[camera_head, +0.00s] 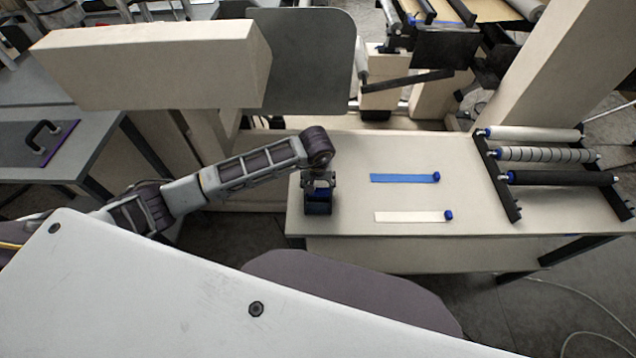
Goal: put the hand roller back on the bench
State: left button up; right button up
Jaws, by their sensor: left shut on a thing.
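My left gripper (318,184) points down over the left end of the pale bench (345,160). It is shut on a small dark thing with blue on it, which I take to be the hand roller (317,206). The gripper hides its upper part. The hand roller is at or just above the bench top, near the front left corner; I cannot tell whether it touches. My right gripper is not in view.
A blue strip (400,178) and a white strip (408,216), each with a blue end piece, lie mid-bench. A rack with three rollers (560,178) stands at the bench's right. A beige beam (150,65) and a grey panel (300,60) stand behind at left.

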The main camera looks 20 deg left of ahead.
pick_arm(q)
jog(key=shift+s+f+b, duration=0.35)
jog(key=shift+f, duration=0.3)
jog(key=o, duration=1.6)
jog(key=shift+w+f, duration=0.2)
jog(key=shift+r, duration=0.3)
jog(key=shift+w, duration=0.1)
jog(key=shift+r, duration=0.2)
jog(key=shift+w+r+p, duration=0.1)
jog(key=shift+r+p, duration=0.6)
jog(key=shift+r, duration=0.1)
notch_tip(320, 180, up, 11)
jog(key=s+b, duration=0.1)
jog(key=s, duration=0.1)
jog(key=shift+s+d, duration=0.15)
jog(key=shift+d, duration=0.1)
